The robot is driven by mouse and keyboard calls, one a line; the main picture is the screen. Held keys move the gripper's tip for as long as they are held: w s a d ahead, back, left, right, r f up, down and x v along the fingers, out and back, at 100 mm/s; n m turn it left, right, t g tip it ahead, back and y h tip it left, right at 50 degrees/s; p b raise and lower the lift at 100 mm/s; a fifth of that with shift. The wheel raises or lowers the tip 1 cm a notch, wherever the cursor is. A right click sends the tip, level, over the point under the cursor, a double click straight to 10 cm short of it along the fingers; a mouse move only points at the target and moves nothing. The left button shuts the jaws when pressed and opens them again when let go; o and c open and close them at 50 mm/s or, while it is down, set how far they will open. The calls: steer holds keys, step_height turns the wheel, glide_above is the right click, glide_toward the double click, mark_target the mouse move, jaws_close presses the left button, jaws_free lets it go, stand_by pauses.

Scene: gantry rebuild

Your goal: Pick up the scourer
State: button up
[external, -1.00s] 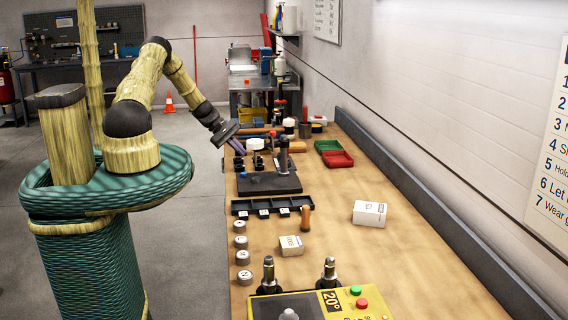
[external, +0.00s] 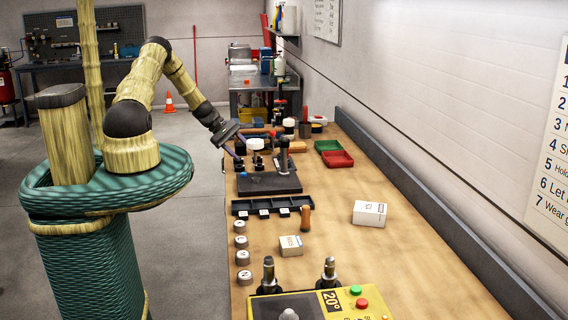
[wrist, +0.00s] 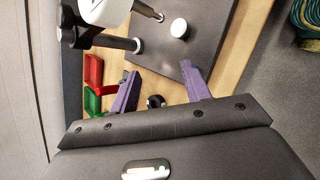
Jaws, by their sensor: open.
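My gripper (external: 237,146) is over the left edge of the workbench, tilted down, near the dark fixture plate. In the wrist view its two purple fingers (wrist: 160,72) are spread apart with nothing held between them. A small dark round part (wrist: 155,101) shows between the fingers, below them. I cannot pick out the scourer for certain in either view; it may be hidden or too small among the items near the gripper.
The dark fixture plate (external: 270,183) carries an upright post (external: 283,155). A red tray (external: 337,159) and a green tray (external: 327,146) stand to the right. A black rack (external: 272,206) and a white box (external: 369,213) are nearer. The bench's right middle is clear.

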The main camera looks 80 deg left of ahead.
steer(key=w+a+r+m+g+y+p, duration=0.2)
steer(key=w+r+m+y, duration=0.15)
steer(key=w, duration=0.45)
steer(key=w+d+r+m+g+y+p, duration=0.1)
steer(key=w+d+r+m+g+y, duration=0.1)
steer(key=w+r+m+y, duration=0.4)
steer(key=w+d+r+m+g+y+p, duration=0.1)
steer(key=w+d+r+m+y, duration=0.2)
steer(key=r+y, duration=0.45)
steer(key=s+d+f+m+t+y+b, duration=0.2)
steer(key=d+f+m+t+b, duration=0.2)
steer(key=d+f+m, duration=1.2)
steer(key=s+d+m+t+h+b, duration=0.3)
steer(key=d+m+t+h, duration=0.7)
steer(key=d+m, duration=1)
steer(key=m+h+b, duration=0.1)
steer(key=m+h, duration=0.1)
steer(key=m, duration=0.5)
steer(key=shift+s+d+r+m, duration=0.15)
steer(key=shift+d+r+m, duration=0.1)
steer(key=shift+d+m, duration=0.1)
